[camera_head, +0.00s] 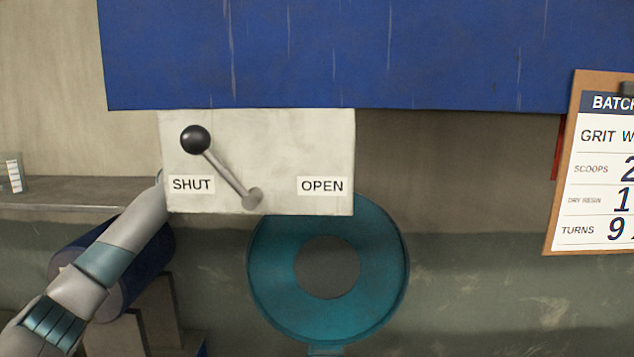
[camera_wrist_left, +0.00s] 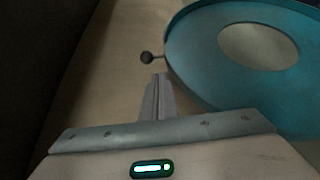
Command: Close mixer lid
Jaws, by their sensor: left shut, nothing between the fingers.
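A teal ring-shaped disc (camera_head: 270,285) with a round central hole sits below a pale panel, which covers its top edge. I cannot tell for sure whether it is the mixer lid. It also shows large at the right of the left wrist view (camera_wrist_left: 200,62). My left gripper (camera_wrist_left: 159,76) is shut and empty, apart from the ball as far as I can tell. In the head view, my left arm's far end is hidden behind the panel. My right gripper is out of view.
The pale panel (camera_head: 270,140) carries a lever with a black ball (camera_head: 195,139), leaning toward the SHUT label. A blue sheet (camera_head: 330,50) hangs above. A clipboard (camera_head: 610,170) is at the right. A dark blue cylinder (camera_head: 160,250) is behind my left arm.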

